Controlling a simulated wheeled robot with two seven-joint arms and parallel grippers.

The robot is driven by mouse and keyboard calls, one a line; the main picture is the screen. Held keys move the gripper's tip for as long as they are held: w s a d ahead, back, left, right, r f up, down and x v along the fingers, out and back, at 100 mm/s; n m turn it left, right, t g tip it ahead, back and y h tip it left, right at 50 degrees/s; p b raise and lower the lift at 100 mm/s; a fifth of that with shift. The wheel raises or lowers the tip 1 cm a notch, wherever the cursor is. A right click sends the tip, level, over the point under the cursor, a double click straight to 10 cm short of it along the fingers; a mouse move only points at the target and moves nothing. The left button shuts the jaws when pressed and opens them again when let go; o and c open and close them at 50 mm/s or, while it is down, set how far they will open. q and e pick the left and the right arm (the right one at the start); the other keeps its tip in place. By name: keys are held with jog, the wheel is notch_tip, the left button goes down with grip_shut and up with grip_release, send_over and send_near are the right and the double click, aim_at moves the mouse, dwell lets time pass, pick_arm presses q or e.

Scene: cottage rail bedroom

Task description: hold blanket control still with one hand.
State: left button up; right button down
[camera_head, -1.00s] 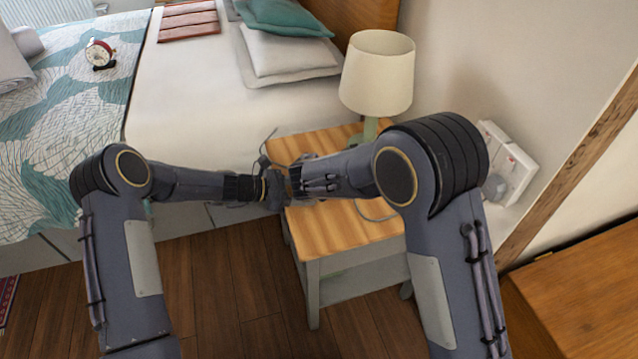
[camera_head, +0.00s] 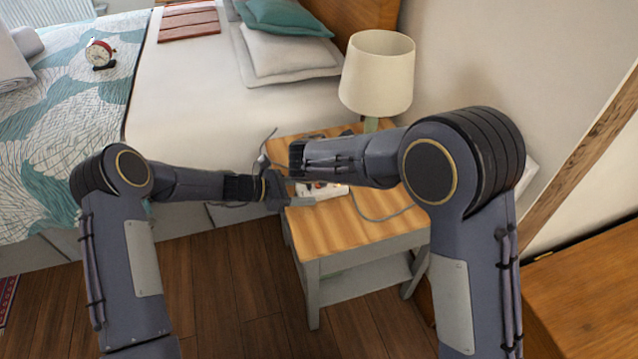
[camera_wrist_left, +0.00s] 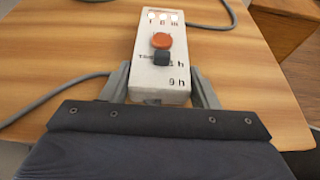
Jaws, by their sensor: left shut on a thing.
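The blanket control (camera_head: 328,190) is a pale box lying on the nightstand, partly hidden by my arms in the head view. In the left wrist view the control (camera_wrist_left: 150,80) shows an orange round button, a dark square slider, several white windows along the top and printed marks. My left gripper (camera_head: 290,190) is shut on its near end, with one finger on each side in the left wrist view (camera_wrist_left: 160,88). My right gripper (camera_head: 297,158) is above and behind the control, apart from it; its fingers are not clear enough to tell open from shut.
The nightstand (camera_head: 345,235) has a striped wooden top. A lamp (camera_head: 377,75) stands at its back, and a grey cable (camera_head: 375,215) runs over the top. The wall is to the right.

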pick_arm(q)
jog(key=o, duration=1.1)
jog(key=shift+o, duration=0.2)
